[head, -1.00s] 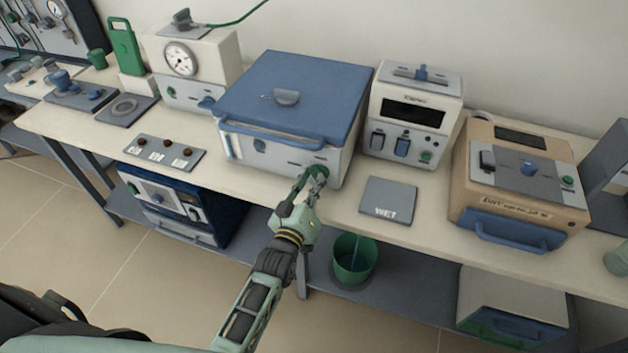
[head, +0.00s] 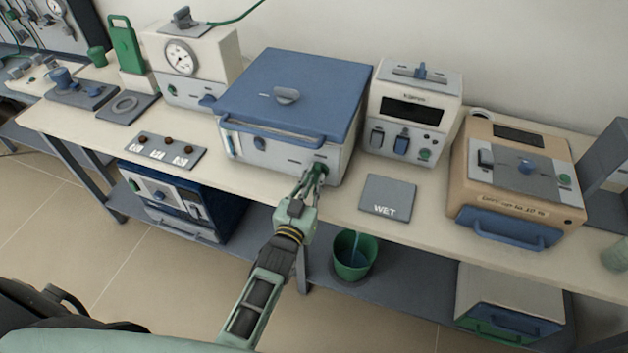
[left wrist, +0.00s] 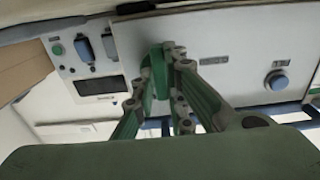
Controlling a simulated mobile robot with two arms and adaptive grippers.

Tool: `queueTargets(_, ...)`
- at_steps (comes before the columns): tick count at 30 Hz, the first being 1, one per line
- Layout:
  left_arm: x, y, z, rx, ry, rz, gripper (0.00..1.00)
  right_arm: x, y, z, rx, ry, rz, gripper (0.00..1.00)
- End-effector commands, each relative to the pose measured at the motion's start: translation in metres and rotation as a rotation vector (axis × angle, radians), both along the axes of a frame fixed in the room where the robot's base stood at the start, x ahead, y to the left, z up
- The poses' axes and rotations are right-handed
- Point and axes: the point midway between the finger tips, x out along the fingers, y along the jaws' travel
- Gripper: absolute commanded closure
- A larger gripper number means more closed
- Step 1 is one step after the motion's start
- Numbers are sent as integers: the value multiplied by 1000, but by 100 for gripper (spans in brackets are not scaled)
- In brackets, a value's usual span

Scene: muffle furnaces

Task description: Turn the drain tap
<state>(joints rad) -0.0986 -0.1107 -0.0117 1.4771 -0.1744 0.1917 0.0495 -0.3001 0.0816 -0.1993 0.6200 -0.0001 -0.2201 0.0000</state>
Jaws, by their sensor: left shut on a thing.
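The drain tap (head: 319,167) is a green knob low on the right of the front of a white box with a blue lid (head: 297,85). My left gripper (head: 316,176) is at the tap, with its fingers shut on it and partly hiding it. In the left wrist view the green tap (left wrist: 158,70) sits between the two fingers of the left gripper (left wrist: 160,78), against the pale front panel. My right gripper is not in view.
A green bucket (head: 355,256) stands on the lower shelf (head: 410,280), below and right of the gripper. A grey "WET" plate (head: 387,198) lies right of the tap. A white device (head: 409,118) and a tan furnace (head: 515,192) stand further right.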

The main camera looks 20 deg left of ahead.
Motion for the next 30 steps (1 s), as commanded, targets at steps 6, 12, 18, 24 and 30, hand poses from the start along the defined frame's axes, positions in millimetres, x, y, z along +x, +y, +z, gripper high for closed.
queueTargets(6, -1, 0, -3, 8, 6, -1, 100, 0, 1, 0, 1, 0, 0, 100)
queueTargets(12, -1, 0, -3, 8, 7, -1, 85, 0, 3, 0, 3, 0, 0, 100)
queueTargets(18, -1, 0, -2, 6, 4, -1, 70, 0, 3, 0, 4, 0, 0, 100)
queueTargets(24, 0, 0, -1, 5, 2, 0, 70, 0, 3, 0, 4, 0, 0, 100)
queueTargets(30, -10, 0, -1, 5, 2, 0, 70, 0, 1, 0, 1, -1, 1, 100)
